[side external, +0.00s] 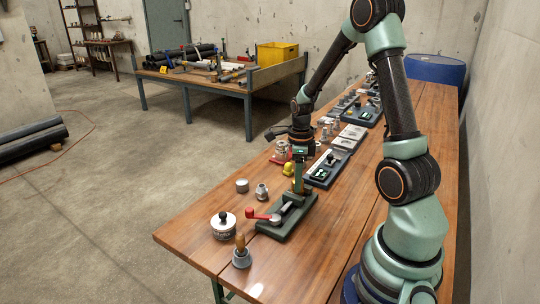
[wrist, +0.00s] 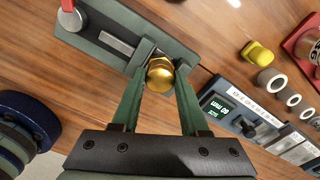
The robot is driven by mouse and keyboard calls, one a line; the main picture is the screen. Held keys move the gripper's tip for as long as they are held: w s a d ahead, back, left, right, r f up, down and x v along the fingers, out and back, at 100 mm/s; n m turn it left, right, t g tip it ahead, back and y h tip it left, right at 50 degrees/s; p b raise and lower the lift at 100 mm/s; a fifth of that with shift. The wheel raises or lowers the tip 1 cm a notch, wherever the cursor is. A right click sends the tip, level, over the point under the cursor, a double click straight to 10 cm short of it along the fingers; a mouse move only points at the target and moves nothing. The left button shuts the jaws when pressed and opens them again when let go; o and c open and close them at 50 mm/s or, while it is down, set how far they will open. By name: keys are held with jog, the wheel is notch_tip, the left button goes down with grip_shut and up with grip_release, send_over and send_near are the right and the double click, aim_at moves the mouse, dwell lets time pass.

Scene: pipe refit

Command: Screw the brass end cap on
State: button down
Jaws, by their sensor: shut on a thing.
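The brass end cap (wrist: 160,73) shows as a gold hexagonal piece between my fingertips in the wrist view. My gripper (wrist: 161,80) is shut on it, one green finger on each side. Directly below is the end of a dark green vise-like fixture (wrist: 97,25) with a grey bar and a red-knobbed lever (wrist: 70,18). In the side view my gripper (side external: 299,190) points down at the far end of the same fixture (side external: 275,228). The cap cannot be made out there. The cap hides what is under it, so I cannot tell whether it touches a pipe.
In the wrist view, a device with a lit display (wrist: 225,107), a yellow fitting (wrist: 257,53) and several grey rings lie to the right. In the side view, a lidded pot (side external: 224,227) and a wooden-handled tool (side external: 241,253) stand near the table's front edge. The front right tabletop is clear.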

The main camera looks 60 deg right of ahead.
jog(key=m, duration=0.6)
jog(key=shift+f, duration=0.1)
jog(key=c, duration=0.6)
grip_release()
jog(key=n, duration=0.4)
jog(key=shift+n, duration=1.1)
